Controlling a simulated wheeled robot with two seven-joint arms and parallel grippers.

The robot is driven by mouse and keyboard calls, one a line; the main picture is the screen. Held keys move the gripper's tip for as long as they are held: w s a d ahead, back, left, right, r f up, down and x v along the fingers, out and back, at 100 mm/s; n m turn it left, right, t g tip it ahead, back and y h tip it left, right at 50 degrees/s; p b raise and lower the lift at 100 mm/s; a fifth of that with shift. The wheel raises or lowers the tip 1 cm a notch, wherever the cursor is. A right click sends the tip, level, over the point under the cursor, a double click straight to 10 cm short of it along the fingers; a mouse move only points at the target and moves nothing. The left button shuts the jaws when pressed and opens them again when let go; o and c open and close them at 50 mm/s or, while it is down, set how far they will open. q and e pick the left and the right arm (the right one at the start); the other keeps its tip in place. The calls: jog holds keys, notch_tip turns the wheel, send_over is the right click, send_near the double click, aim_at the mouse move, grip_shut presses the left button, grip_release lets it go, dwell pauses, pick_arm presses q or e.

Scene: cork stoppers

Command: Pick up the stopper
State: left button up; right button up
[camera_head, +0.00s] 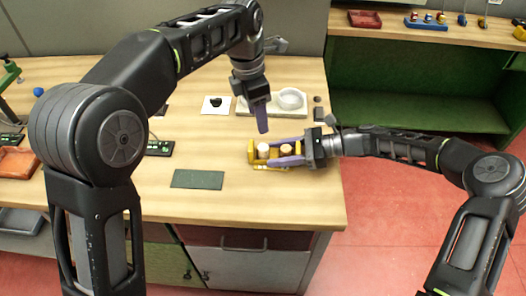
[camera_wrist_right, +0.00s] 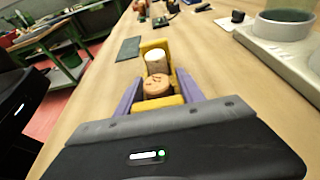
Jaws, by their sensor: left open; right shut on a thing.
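A yellow holder (camera_head: 252,152) stands near the table's right end; it also shows in the right wrist view (camera_wrist_right: 165,44). A tan cork stopper (camera_wrist_right: 157,84) with a speckled top is upright between the purple fingers of my right gripper (camera_wrist_right: 157,88). It also shows in the head view (camera_head: 286,149). A paler, whitish stopper (camera_wrist_right: 155,58) stands just beyond it in the holder. My right gripper (camera_head: 283,150) is shut on the tan stopper. Its lower part is hidden, so I cannot tell whether it is lifted.
A pale tray with a round bowl (camera_head: 291,99) lies behind the holder; the bowl is close on the right in the wrist view (camera_wrist_right: 284,24). A dark green mat (camera_head: 198,179) lies to the left. A small dark block (camera_head: 318,113) is near the right edge.

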pick_arm(q)
send_over(263, 147)
jog(key=f, duration=0.5)
jog(key=shift+a+f, duration=0.35)
jog(key=shift+f, duration=0.1)
jog(key=f, duration=0.5)
jog(key=shift+d, duration=0.25)
jog(key=shift+c, duration=0.4)
grip_shut()
